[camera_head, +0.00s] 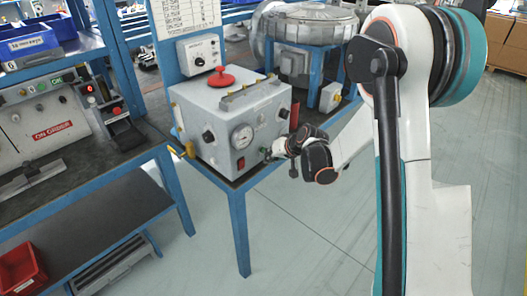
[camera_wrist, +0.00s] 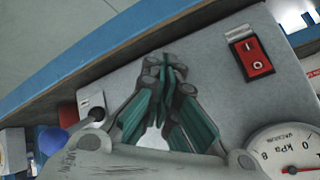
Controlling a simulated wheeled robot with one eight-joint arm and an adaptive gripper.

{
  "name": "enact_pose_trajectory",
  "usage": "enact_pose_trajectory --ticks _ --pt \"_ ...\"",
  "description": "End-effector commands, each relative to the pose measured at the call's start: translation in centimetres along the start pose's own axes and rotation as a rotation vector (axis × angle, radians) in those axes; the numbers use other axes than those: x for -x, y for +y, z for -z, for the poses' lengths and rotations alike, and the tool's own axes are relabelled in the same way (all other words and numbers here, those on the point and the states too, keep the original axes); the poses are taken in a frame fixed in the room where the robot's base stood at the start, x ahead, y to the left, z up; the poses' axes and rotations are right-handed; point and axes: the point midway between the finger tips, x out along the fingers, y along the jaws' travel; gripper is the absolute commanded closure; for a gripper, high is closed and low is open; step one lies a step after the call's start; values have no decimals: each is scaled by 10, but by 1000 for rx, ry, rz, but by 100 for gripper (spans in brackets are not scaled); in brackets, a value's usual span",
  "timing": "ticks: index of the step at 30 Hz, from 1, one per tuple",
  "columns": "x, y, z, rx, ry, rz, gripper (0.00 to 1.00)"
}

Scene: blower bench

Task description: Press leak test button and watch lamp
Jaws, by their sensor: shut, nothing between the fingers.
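The grey test box (camera_head: 225,115) stands on the blue-framed bench, with a pressure gauge (camera_head: 242,137) on its front. The gauge also shows in the wrist view (camera_wrist: 290,152). A red rocker switch (camera_wrist: 250,57) sits below the gauge, to the right of my fingers in the wrist view. My gripper (camera_head: 267,153) is at the front right of the box. Its teal fingers (camera_wrist: 169,62) are shut and empty, their tips close to the front panel; I cannot tell whether they touch. No leak test button or lamp can be made out clearly; my fingers hide part of the panel.
A red mushroom-shaped knob (camera_head: 221,78) is on top of the box. A large metal blower (camera_head: 310,35) stands behind it. A second bench with a test panel (camera_head: 45,122) is at left, with a red bin (camera_head: 22,268) below. The floor in front is clear.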

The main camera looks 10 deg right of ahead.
Motion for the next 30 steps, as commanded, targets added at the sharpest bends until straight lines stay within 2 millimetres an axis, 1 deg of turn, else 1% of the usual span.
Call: enact_pose_trajectory --ticks 5,17,30 --pt "6 4 -4 1 0 0 100" --pt "8 6 -6 0 0 0 100" --pt "33 25 -24 -2 1 -1 100"
